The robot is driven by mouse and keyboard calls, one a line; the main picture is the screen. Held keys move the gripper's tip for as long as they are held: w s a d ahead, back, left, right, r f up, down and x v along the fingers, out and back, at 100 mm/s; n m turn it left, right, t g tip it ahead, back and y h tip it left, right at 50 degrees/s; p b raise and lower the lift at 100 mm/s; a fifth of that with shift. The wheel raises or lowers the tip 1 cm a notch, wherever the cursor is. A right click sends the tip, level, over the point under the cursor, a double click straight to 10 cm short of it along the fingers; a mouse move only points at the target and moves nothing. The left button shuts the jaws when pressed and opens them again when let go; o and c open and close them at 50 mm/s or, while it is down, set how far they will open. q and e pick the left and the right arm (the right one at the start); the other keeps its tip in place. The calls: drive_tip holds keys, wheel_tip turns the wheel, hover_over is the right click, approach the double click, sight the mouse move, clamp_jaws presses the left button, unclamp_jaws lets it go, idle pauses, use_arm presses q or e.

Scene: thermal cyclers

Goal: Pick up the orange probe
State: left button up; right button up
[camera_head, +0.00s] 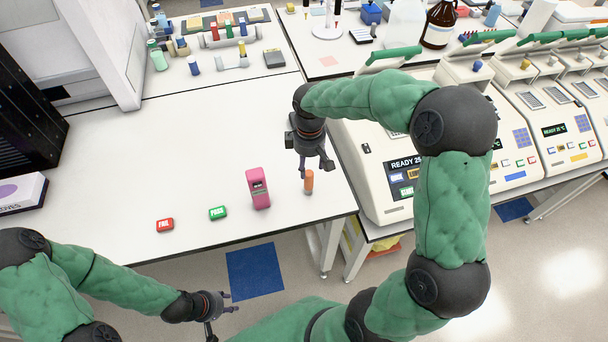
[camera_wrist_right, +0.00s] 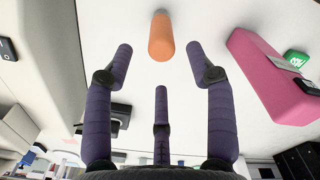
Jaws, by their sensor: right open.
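The orange probe (camera_head: 309,182) is a small cylinder standing upright on the white table near its right front corner. In the right wrist view the probe (camera_wrist_right: 161,38) shows beyond the fingertips, roughly centred between the two outer fingers. My right gripper (camera_head: 315,168) is open and empty, just behind and above the probe in the head view. Its three purple fingers (camera_wrist_right: 160,75) are spread in the wrist view, with no contact seen. My left gripper (camera_head: 228,303) is low at the front, off the table and far from the probe; its fingers look apart and empty.
A pink device (camera_head: 258,188) stands just left of the probe. A green block (camera_head: 218,213) and a red block (camera_head: 165,225) lie further left. A thermal cycler (camera_head: 385,150) stands close on the right. The white table (camera_head: 180,150) is clear behind the blocks.

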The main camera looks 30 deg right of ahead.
sight(309, 172)
drive_tip(key=f, duration=0.3)
drive_tip(key=shift+s+f, duration=0.3)
drive_tip(key=shift+s, duration=0.05)
drive_tip(key=shift+w+f, duration=0.15)
drive_tip(key=shift+f, duration=0.25)
wheel_tip(309, 172, down, 5)
drive_tip(key=shift+b, duration=0.75)
drive_tip(key=shift+a, duration=0.1)
clamp_jaws()
